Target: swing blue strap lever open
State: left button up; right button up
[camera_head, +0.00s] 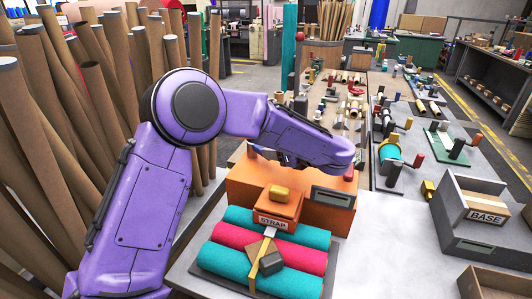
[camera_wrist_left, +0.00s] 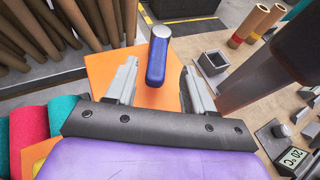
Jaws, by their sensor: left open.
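The blue lever (camera_wrist_left: 157,62) has a pale metal end and stands up from the orange box (camera_wrist_left: 105,65) in the left wrist view. My left gripper (camera_wrist_left: 160,85) is open, with one grey finger on each side of the lever. I see gaps between the fingers and the lever; no contact shows. In the head view my purple left arm reaches over the orange box (camera_head: 245,185) and hides the lever and fingers. The STRAP block (camera_head: 276,211) with a yellow knob sits at the box's front. My right gripper is not in view.
Teal and red felt rolls (camera_head: 235,240) lie in front of the box, with a yellow strap (camera_head: 257,262) across them. A grey BASE bin (camera_head: 465,235) stands at right. Tall brown tubes (camera_head: 60,130) crowd the left. Bare grey tabletop (camera_head: 385,245) lies between rolls and bin.

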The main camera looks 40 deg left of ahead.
pick_arm(q)
jog(key=v, duration=0.4)
jog(key=shift+b, duration=0.3)
